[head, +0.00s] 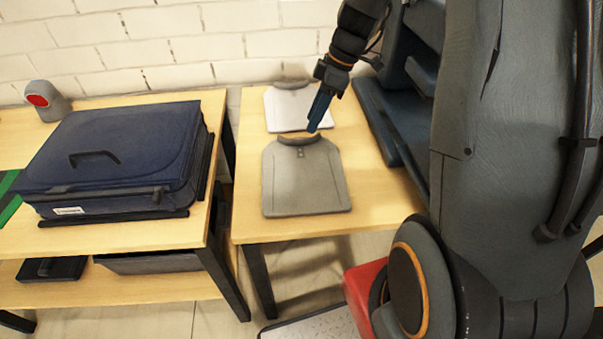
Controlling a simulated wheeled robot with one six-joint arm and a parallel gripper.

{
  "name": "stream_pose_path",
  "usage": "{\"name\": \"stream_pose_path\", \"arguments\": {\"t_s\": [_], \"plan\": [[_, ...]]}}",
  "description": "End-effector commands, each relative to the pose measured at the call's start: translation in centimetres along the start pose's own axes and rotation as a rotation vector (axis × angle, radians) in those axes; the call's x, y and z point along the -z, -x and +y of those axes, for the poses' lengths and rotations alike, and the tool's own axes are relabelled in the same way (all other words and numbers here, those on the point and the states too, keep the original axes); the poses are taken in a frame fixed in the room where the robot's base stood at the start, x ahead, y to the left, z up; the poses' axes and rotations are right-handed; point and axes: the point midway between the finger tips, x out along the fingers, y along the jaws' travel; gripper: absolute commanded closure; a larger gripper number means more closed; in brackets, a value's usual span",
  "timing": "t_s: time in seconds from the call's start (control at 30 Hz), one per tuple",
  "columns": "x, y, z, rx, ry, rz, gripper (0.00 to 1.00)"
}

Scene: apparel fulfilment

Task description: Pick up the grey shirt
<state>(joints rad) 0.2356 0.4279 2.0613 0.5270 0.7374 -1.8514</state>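The grey shirt (302,184) lies folded flat on a board-like form on the right wooden table, with its collar toward the wall. My gripper (316,122) points down with blue fingers over the collar end of the grey shirt. In this view the fingers overlap into one blue shape, so the gap between them is hidden. I cannot tell whether they touch the collar. The grey shirt lies flat on the table.
A white shirt (283,108) lies behind the grey one, partly behind my gripper. A dark blue suitcase (120,150) and a grey device with a red face (38,100) stand on the left table. Dark stacked bins (385,125) stand right of the shirts. Bare tabletop shows in front.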

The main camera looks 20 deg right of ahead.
Motion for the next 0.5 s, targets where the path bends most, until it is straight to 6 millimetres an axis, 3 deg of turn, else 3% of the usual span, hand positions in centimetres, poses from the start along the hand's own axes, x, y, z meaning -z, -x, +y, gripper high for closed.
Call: {"name": "stream_pose_path", "arguments": {"t_s": [0.2, 0.5], "plan": [[0.0, -0.8, 2.0, -0.001, 0.133, 0.046, 0.67], [0.2, -3.4, 2.1, 0.000, 0.150, 0.048, 0.67]]}}
